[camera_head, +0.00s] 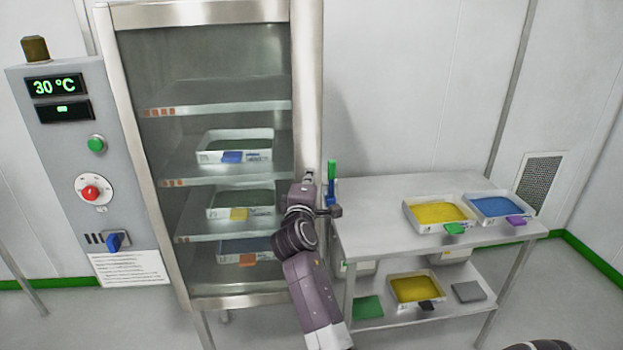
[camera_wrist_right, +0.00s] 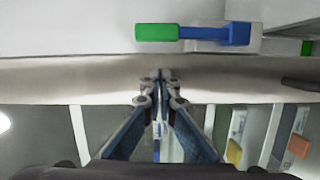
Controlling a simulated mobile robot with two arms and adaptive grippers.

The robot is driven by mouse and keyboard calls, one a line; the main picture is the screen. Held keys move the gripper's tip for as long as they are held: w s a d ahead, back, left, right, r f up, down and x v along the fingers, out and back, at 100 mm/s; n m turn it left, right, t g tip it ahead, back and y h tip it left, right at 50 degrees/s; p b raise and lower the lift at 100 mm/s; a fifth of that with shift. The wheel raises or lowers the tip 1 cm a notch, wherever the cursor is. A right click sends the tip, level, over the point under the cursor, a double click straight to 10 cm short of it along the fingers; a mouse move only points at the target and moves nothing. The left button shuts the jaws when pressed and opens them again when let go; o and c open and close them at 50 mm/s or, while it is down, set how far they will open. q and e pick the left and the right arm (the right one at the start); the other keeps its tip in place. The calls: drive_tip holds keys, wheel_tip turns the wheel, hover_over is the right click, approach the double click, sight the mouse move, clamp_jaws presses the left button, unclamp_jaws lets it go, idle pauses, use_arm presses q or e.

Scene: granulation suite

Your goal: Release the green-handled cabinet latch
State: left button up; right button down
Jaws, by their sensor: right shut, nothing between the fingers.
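The latch has a green handle (camera_head: 331,169) on a blue lever (camera_head: 331,193), upright at the right edge of the cabinet (camera_head: 305,90). In the right wrist view the green handle (camera_wrist_right: 156,32) and blue lever (camera_wrist_right: 218,34) lie sideways near the top, on a pale mount. My right gripper (camera_head: 309,175) is just left of the latch, in front of the cabinet's door frame. Its fingertips (camera_wrist_right: 160,75) are together and hold nothing, apart from the handle in the picture. Whether they touch the frame cannot be told. My left gripper is not in view.
The cabinet's glass door is closed, with white trays (camera_head: 234,147) on shelves inside. A control panel (camera_head: 70,150) is at the left. A metal table (camera_head: 375,195) with trays of yellow (camera_head: 438,212) and blue material stands close to the right of the latch.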

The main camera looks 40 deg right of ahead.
use_arm(q)
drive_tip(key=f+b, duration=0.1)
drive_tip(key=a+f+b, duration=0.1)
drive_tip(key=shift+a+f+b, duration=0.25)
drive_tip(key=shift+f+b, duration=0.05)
drive_tip(key=shift+b, duration=0.05)
use_arm(e)
drive_tip(key=v, duration=1)
drive_tip(key=shift+w+a, duration=0.2)
drive_tip(key=shift+a, duration=0.1)
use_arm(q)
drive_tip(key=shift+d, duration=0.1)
use_arm(e)
drive_tip(key=shift+f, duration=0.1)
